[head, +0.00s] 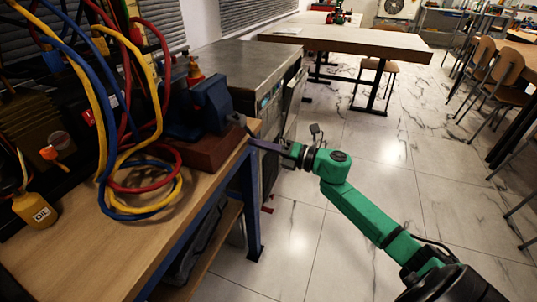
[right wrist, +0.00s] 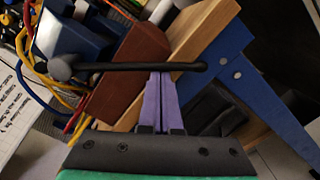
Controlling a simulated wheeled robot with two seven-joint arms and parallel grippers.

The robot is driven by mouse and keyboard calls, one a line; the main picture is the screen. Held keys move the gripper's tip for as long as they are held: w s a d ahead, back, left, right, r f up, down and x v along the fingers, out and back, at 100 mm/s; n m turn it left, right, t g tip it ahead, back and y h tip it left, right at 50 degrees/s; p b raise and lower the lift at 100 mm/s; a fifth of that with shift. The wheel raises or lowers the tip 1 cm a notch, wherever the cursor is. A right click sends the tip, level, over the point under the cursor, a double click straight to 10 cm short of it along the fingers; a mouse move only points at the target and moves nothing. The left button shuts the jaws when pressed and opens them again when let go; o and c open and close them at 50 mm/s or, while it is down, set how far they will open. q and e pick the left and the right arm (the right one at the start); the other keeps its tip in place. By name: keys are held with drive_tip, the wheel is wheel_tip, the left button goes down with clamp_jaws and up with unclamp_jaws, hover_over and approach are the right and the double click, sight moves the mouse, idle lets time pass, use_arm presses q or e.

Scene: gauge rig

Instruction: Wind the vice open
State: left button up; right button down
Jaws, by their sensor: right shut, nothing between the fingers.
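The blue vice (head: 211,104) stands on a red-brown block (head: 208,150) at the bench's right edge. In the right wrist view the vice (right wrist: 77,32) is at upper left, partly cut off. Its black handle bar (right wrist: 125,67) runs almost level across that view, with a round knob at its left end. My right gripper (head: 253,142) reaches in from the right at the vice's front. Its purple fingers (right wrist: 160,80) are shut together and empty, with tips right at the bar; I cannot tell whether they touch it. My left gripper is out of view.
Blue, red and yellow hoses (head: 140,190) hang and coil left of the vice. A yellow oil bottle (head: 34,210) stands on the wooden bench (head: 110,255). A grey metal cabinet (head: 235,62) is behind.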

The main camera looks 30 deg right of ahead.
drive_tip(key=v, duration=1.4)
drive_tip(key=shift+s+d, duration=0.15)
drive_tip(key=shift+d, duration=0.1)
